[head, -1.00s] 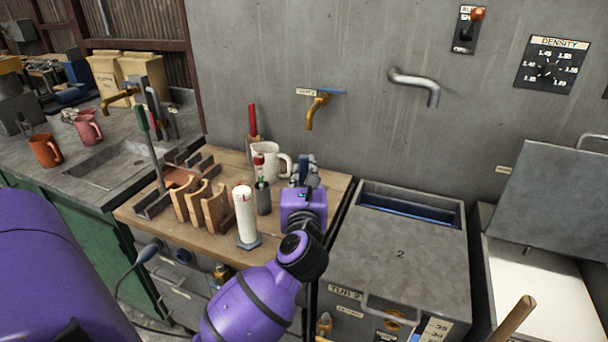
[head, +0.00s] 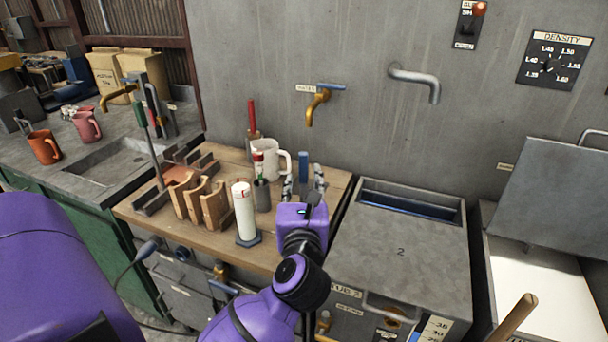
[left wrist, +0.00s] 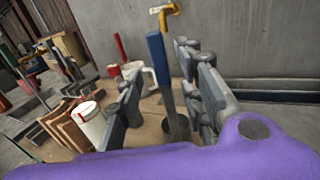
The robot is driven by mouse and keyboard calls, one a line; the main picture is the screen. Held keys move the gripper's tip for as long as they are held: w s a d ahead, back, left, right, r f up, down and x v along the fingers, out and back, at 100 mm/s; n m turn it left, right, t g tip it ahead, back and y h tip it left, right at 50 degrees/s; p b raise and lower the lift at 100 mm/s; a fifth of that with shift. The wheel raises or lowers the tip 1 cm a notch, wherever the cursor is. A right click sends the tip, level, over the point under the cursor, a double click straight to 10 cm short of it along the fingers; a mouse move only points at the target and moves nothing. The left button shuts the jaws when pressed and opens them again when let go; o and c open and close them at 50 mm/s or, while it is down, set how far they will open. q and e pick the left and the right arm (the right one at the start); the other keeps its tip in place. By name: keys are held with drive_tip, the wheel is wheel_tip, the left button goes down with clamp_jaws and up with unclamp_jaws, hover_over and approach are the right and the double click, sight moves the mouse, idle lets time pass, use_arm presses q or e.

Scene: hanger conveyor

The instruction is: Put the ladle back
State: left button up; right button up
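The ladle, as far as I can tell, is the tool with a blue handle (head: 303,164) that stands upright near the right end of the wooden bench. In the left wrist view its blue handle (left wrist: 157,60) leads down a metal shaft to a dark round cup or holder (left wrist: 177,127); I cannot tell which. My left gripper (head: 304,182) is open, its fingers on either side of the handle. In the left wrist view a gap shows between the handle and the fingers (left wrist: 165,100). My right gripper is out of view.
The wooden bench (head: 170,233) also holds a white mug (head: 265,160), a white candle-like cylinder (head: 244,210), a dark cup (head: 262,195) and a wooden rack (head: 200,205). A grey tub (head: 390,260) stands to the right. A brass tap (head: 316,105) sticks out from the wall above.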

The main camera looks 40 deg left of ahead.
use_arm(q)
drive_tip(key=s+d+m+t, duration=0.3)
drive_tip(key=s+d+m, duration=0.1)
drive_tip(key=s+m, duration=0.4)
drive_tip(key=s+d+f+m+h, duration=0.3)
drive_tip(key=d+f+m+h, duration=0.2)
drive_tip(key=f+m, duration=0.55)
drive_tip(key=s+d+f+m+h, duration=0.3)
drive_tip(key=d+f+m+h, duration=0.4)
drive_tip(key=m, duration=0.6)
drive_tip(key=s+a+f+m+g, duration=0.1)
drive_tip(key=s+f+m+g, duration=0.4)
drive_tip(key=s+f, duration=0.4)
drive_tip(key=s+a+f+m+g+y, duration=0.1)
drive_tip(key=s+f+m+g, duration=0.3)
drive_tip(key=f, duration=1.1)
drive_tip(key=s+m, duration=0.3)
drive_tip(key=s, duration=0.3)
drive_tip(key=shift+s+a+g+y+b, duration=0.3)
drive_tip(key=shift+a+g+b, duration=0.1)
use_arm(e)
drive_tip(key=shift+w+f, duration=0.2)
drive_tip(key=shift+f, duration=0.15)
